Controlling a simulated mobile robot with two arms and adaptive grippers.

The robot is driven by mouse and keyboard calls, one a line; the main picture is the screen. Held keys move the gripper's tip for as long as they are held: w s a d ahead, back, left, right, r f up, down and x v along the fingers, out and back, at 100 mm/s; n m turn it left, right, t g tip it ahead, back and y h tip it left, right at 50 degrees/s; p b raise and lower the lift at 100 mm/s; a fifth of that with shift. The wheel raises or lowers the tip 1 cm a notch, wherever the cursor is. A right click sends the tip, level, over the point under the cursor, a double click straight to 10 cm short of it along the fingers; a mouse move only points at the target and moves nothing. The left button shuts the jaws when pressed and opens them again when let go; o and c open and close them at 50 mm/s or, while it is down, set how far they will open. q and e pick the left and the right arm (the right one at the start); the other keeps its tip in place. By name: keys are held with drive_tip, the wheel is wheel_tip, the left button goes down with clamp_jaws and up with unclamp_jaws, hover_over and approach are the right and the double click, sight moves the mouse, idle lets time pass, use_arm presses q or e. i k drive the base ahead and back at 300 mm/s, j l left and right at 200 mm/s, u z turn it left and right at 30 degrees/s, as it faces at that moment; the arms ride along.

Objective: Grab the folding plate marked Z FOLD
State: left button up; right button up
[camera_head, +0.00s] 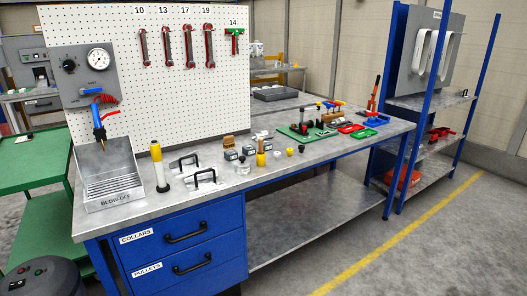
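No marking Z FOLD can be read in the head view, so I cannot tell which thing is that plate. Two small light plates with black handles lie on the workbench (330,150), one farther back (184,164) and one nearer (205,182). Any lettering on them is too small to read. Neither of my grippers is in view.
A BLOW-OFF tray (112,190) and a yellow-topped cylinder (158,165) stand left of the plates. Small jars and boxes (247,150) stand to the right. Drawers (178,226) are below. A blue-post shelf rack (415,140) stands right. The floor in front (400,215) is clear.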

sight(190, 163)
drive_tip(key=i+l+u, duration=0.2)
drive_tip(key=i+u, duration=0.25)
drive_tip(key=i+l+u, duration=0.25)
drive_tip(key=u, duration=0.15)
